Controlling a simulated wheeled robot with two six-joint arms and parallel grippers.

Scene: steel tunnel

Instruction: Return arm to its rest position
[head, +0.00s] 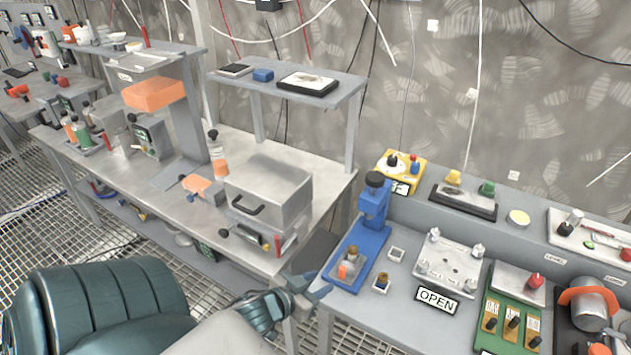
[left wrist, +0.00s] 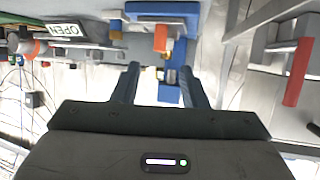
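My left arm (head: 200,335) comes in from the lower left of the head view. Its gripper (head: 318,284) hangs in front of the gap between the two benches, just left of the blue press (head: 372,228). In the left wrist view the two dark fingers (left wrist: 160,70) are spread apart. I see nothing held between them; blue and orange parts show beyond. The press base carries a small orange item (head: 343,271) and a brass-coloured one. My right gripper is in neither view.
A grey box with a handle (head: 268,193) stands on the left bench. The right bench holds a white plate with posts (head: 448,262), an OPEN sign (head: 436,299) and a green board (head: 508,322). A raised shelf (head: 325,92) stands behind. Grated floor shows at left.

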